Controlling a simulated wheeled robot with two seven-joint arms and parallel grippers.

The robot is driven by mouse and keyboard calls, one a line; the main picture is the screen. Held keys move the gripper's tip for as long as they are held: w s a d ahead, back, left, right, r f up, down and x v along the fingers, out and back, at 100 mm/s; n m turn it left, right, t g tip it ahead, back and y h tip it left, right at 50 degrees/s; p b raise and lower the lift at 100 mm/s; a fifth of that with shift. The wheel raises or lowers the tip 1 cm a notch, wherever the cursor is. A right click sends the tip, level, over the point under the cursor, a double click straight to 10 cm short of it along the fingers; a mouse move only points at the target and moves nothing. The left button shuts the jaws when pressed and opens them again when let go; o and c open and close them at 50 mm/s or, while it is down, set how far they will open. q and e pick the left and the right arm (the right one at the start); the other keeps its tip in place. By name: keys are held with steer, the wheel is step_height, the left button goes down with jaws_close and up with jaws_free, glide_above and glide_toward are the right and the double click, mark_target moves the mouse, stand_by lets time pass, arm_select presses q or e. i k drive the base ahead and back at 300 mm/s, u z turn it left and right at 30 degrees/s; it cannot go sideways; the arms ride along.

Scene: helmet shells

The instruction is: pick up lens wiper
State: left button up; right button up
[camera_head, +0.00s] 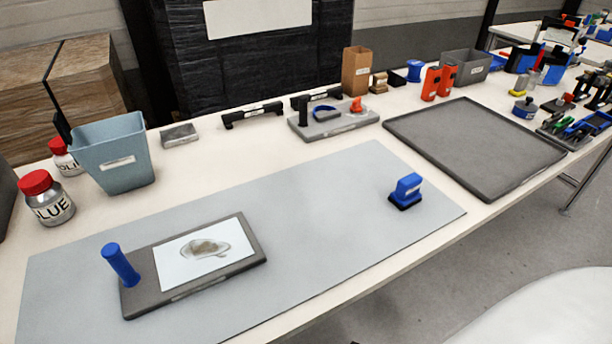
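A small blue tool with a black foot (406,190), which looks like the lens wiper, stands on the right part of the grey mat (330,215). A dark board (136,298) lies on the left part of the mat, with a white sheet (185,268) and a smudged, lens-like shape (206,249) on it. A blue upright handle (121,264) stands at the board's left end. Neither of my grippers is in view.
Glue jars (48,198) and a blue-grey bin (113,155) stand at the left. A grey fixture (335,122) stands at the back middle. An empty dark tray (475,145) lies to the right. The mat between board and blue tool is clear.

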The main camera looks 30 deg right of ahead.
mark_target(407, 194)
steer(key=u, duration=2.05)
steer(key=k, duration=1.9)
steer(key=z, duration=1.15)
